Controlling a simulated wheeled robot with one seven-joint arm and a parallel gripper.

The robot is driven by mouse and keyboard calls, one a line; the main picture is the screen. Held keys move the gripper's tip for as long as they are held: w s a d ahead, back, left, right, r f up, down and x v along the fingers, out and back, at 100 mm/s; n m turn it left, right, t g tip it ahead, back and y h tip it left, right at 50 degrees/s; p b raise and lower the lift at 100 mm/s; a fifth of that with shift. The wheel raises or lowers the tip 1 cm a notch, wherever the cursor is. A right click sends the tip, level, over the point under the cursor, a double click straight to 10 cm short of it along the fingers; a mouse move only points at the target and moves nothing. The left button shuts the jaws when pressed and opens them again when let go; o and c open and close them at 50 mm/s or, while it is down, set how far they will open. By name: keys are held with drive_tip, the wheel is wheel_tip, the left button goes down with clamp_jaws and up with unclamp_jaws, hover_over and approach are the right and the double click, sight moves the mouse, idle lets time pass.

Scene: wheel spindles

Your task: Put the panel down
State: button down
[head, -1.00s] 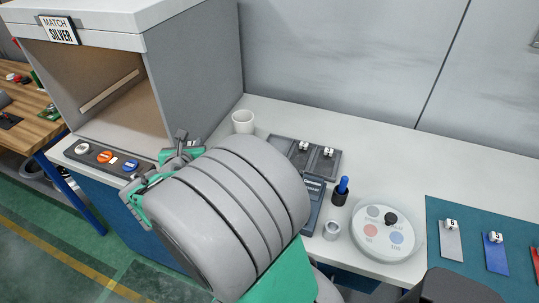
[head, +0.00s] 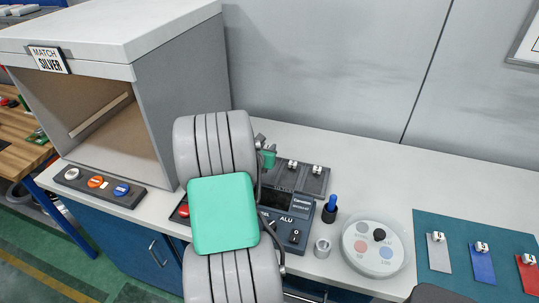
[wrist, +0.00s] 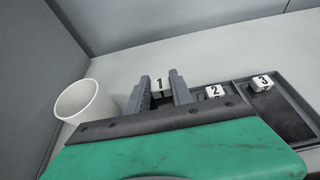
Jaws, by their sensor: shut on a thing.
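My gripper (wrist: 160,80) is shut on the white block marked 1 (wrist: 160,87) in the wrist view. The plate below this block is hidden by my gripper body. The block is at the left end of a dark tray (wrist: 232,110); I cannot tell whether its panel touches the tray floor. Blocks marked 2 (wrist: 214,92) and 3 (wrist: 262,84) sit in the tray to the right. In the head view my gripper (head: 264,147) is mostly hidden behind my arm, at the left end of the tray (head: 327,184).
A white cup (wrist: 86,104) stands just left of my gripper. A grey booth (head: 185,90) with a MATCH SILVER sign (head: 48,60) is on the left. A meter (head: 297,207), blue marker (head: 332,204), round dish (head: 350,262) and teal mat (head: 455,222) with panels lie right.

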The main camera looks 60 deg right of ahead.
drive_tip(key=f, duration=0.1)
drive_tip(key=d+f, duration=0.1)
drive_tip(key=f, duration=0.1)
drive_tip(key=f+p, duration=0.1)
drive_tip(key=shift+w+d+f, duration=0.1)
drive_tip(key=shift+d+f, duration=0.15)
drive_tip(key=shift+d, duration=0.1)
drive_tip(key=shift+f+b, duration=0.4)
drive_tip(key=shift+f, duration=0.35)
drive_tip(key=shift+f, duration=0.1)
drive_tip(key=c, duration=1.1)
unclamp_jaws()
